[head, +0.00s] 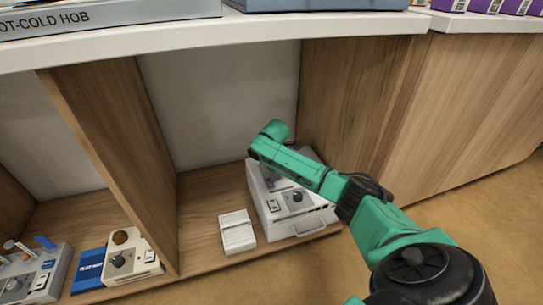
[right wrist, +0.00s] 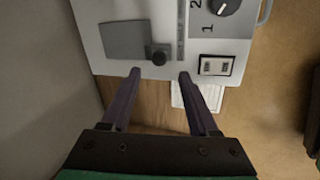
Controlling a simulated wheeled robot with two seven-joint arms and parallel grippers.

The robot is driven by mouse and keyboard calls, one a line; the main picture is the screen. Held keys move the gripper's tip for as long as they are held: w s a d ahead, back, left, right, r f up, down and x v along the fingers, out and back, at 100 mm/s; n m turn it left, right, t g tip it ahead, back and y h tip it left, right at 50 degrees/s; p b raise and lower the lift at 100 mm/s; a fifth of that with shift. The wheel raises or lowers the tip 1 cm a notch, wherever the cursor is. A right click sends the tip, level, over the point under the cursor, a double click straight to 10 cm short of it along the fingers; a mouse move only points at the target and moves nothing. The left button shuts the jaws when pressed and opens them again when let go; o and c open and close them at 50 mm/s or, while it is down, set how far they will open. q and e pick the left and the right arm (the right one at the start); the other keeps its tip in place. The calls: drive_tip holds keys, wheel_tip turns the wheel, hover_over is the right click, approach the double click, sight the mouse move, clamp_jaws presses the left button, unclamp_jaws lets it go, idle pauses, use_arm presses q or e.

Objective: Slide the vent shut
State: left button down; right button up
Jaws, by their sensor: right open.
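A pale box-shaped device (head: 262,208) stands in the shelf bay, partly hidden by my right arm. In the right wrist view its face (right wrist: 108,66) carries a flat grey plate (right wrist: 122,40), which looks like the vent's cover, with a short black knob (right wrist: 158,54) at its right edge. I cannot tell how far the vent is open. My right gripper (right wrist: 160,74) is open and empty. Its fingertips are at the near edge of the face, one to each side of the knob in the picture; I see no contact. My left gripper is out of view.
The device also has a dial (right wrist: 228,6), a switch (right wrist: 215,66) and a front handle (head: 309,229). A white ribbed block (head: 237,232) lies left of it. Wooden dividers (head: 118,150) bound the bay, and a white counter (head: 200,38) overhangs it.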

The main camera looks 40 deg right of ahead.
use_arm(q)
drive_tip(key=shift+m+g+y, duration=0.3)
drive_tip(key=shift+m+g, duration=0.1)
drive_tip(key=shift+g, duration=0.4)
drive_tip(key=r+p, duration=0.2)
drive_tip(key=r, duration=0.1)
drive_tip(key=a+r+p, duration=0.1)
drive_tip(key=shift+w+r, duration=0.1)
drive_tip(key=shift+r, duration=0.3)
use_arm(e)
drive_tip(key=v, duration=0.9)
drive_tip(key=shift+a, duration=0.1)
